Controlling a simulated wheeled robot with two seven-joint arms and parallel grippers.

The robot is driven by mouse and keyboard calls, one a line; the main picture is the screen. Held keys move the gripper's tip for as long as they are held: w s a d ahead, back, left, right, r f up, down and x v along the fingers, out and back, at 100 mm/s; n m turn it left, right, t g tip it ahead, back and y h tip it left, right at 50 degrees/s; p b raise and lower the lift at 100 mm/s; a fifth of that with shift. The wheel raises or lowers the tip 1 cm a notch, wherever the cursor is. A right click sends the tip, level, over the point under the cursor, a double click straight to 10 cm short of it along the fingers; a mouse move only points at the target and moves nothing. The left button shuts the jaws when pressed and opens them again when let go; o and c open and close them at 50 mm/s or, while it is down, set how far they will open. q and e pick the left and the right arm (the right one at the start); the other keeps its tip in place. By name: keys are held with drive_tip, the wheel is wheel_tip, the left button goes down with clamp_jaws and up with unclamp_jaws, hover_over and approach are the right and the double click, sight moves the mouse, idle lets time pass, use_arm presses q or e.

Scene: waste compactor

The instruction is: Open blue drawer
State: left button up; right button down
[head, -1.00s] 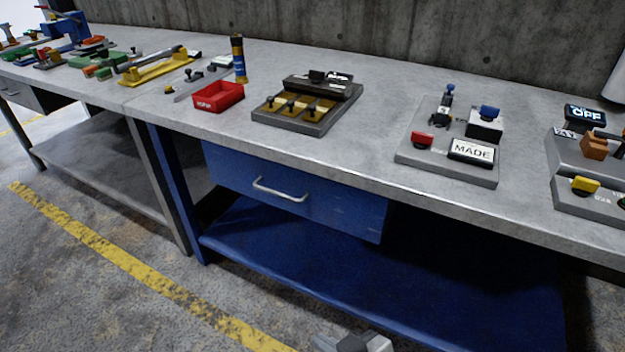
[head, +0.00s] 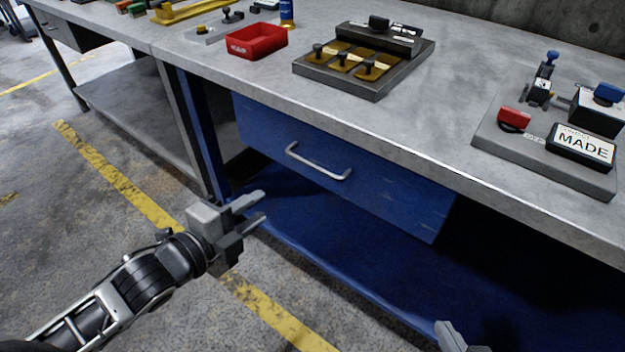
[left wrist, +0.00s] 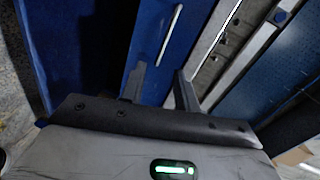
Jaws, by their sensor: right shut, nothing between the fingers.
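The blue drawer (head: 390,190) sits under the grey tabletop, its front looking closed. Its light metal bar handle (head: 318,165) is on the front; in the left wrist view the handle (left wrist: 172,32) lies beyond the fingers. My left gripper (head: 262,206) is open and empty, in front of and below the handle, to its left in the head view, and apart from it. In the left wrist view its two fingers (left wrist: 158,78) stand apart. Only the tip of my right gripper (head: 452,335) shows at the bottom edge; it is shut and empty.
The workbench top (head: 450,115) carries a red tray (head: 257,42), a grey block with gold plates (head: 365,62) and a panel reading MADE (head: 583,146). A blue lower shelf (head: 350,250) runs below the drawer. Floor in front is clear, with a yellow line (head: 130,190).

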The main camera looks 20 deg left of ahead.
use_arm(q)
drive_tip(key=m, duration=0.1)
drive_tip(key=b, duration=0.2)
approach(312, 167)
drive_tip(key=shift+m, duration=0.3)
drive_tip(key=x, duration=0.9)
drive_tip(key=shift+a, duration=0.1)
clamp_jaws()
